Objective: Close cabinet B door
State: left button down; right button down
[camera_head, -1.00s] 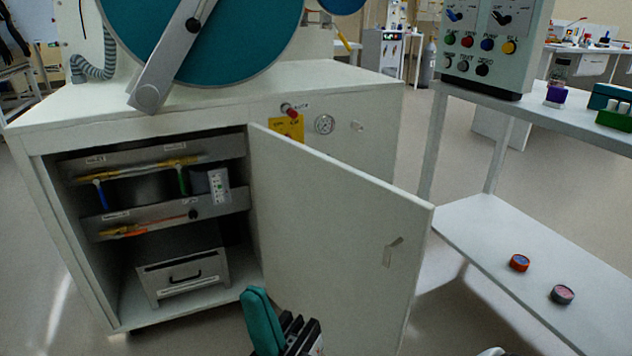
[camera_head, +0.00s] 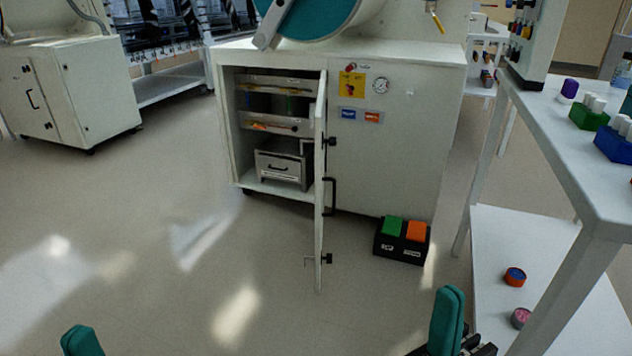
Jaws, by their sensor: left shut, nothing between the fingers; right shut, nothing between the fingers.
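The middle cabinet (camera_head: 395,150) has its door (camera_head: 320,225) standing open. I see the door almost edge-on, swung out toward me, with a black handle (camera_head: 330,196) on its right side and a latch (camera_head: 325,259) near its outer edge. I cannot read a letter B on it. My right gripper (camera_head: 450,322) is shut and empty at the bottom, right of the door and apart from it. My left gripper (camera_head: 82,341) is at the bottom left corner, far from the door; only a teal part shows, and the rest is cut off by the frame.
A drawer box (camera_head: 283,168) sits inside the cabinet. A black pedal box (camera_head: 402,242) with green and orange pedals stands on the floor right of the door. A white bench (camera_head: 575,220) is at right. Another cabinet (camera_head: 85,90) stands back left. Floor at left is clear.

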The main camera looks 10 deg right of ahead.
aim_at(320, 179)
jog(key=k+l, duration=0.2)
jog(key=l, duration=0.15)
jog(key=k+l, duration=0.15)
jog(key=l, duration=0.2)
jog(key=k+l, duration=0.2)
jog(key=i+j+z, duration=0.2)
jog(key=i+j, duration=0.25)
jog(key=i, duration=0.25)
jog(key=i+j+z, duration=0.2)
jog(key=i+j, duration=0.35)
jog(key=i, duration=0.15)
